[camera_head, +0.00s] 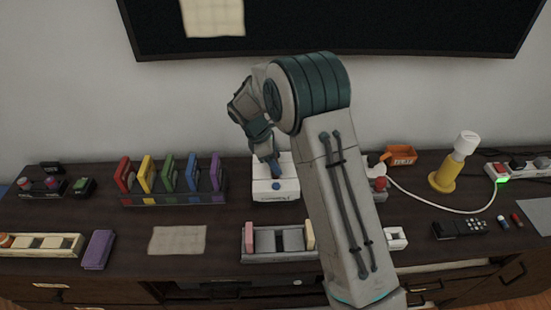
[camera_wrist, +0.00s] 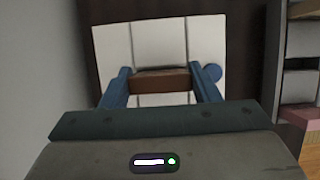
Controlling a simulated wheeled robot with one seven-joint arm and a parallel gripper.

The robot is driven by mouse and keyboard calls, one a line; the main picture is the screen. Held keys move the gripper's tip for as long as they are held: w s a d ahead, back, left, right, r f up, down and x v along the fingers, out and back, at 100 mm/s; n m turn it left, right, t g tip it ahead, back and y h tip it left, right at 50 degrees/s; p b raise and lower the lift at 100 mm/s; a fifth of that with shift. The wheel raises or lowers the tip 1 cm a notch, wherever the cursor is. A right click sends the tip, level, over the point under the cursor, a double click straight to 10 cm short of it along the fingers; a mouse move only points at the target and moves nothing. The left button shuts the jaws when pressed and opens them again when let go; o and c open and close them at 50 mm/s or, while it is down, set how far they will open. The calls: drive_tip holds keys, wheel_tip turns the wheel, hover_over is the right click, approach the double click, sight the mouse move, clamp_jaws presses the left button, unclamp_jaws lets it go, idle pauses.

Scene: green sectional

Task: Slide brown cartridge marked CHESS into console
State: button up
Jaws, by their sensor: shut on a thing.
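The brown cartridge (camera_wrist: 161,82) is between the two blue fingers of my gripper (camera_wrist: 164,78) in the wrist view, and the gripper is shut on it. Behind it is the white console (camera_wrist: 160,40), with panel lines and a blue round button on its right side. In the head view the console (camera_head: 285,187) stands on the cabinet, and my gripper (camera_head: 274,168) points down over its top. My arm hides its right part. The cartridge's marking does not show, and I cannot tell whether its lower edge is in the slot.
A rack (camera_head: 170,190) of coloured cartridges stands left of the console. A grey tray (camera_head: 282,256) with pink and cream cartridges is in front. A purple cartridge (camera_head: 97,250) lies at the left. A yellow lamp (camera_head: 444,178) and a white cable (camera_head: 420,199) are at the right.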

drive_tip(key=shift+f, duration=0.4)
drive_tip(key=o, duration=1)
drive_tip(key=shift+o, duration=0.2)
drive_tip(key=shift+r, duration=0.1)
drive_tip(key=v, duration=1.3)
drive_tip(key=shift+r, duration=0.35)
drive_tip(key=s+d+r+m+y, duration=0.1)
drive_tip(key=s+d+r+m, duration=0.3)
drive_tip(key=s+d+r, duration=0.15)
drive_tip(key=s+d+m+t+y, duration=0.1)
drive_tip(key=s+d+m, duration=0.2)
drive_tip(key=s, duration=0.4)
drive_tip(key=s+d+f+m+t+y, duration=0.1)
drive_tip(key=s+d+m, duration=0.3)
drive_tip(key=s+m, duration=0.2)
drive_tip(key=s+d+m+y, duration=0.1)
drive_tip(key=s+d+m, duration=0.3)
drive_tip(key=s, duration=0.5)
drive_tip(key=shift+s+f+m+t+y, duration=0.3)
drive_tip(key=shift+s+f+m+t, duration=0.1)
drive_tip(key=shift+m, duration=0.2)
